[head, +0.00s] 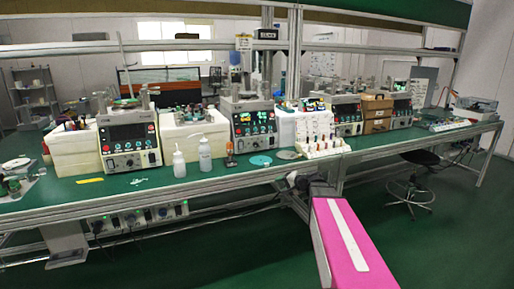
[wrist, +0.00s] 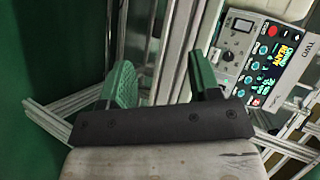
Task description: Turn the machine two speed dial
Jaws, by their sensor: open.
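Several lapping machines stand in a row on the green bench in the head view. The second from the left (head: 253,122) has a dark screen with green and red readouts and a row of small knobs below it. Which knob is its speed dial is too small to tell there.
White squeeze bottles (head: 204,154), a teal disc (head: 261,160) and a white rack (head: 320,148) of small items stand near the bench's front edge (head: 230,178). An upright metal post (head: 294,70) rises behind. A black stool (head: 411,188) stands at right.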

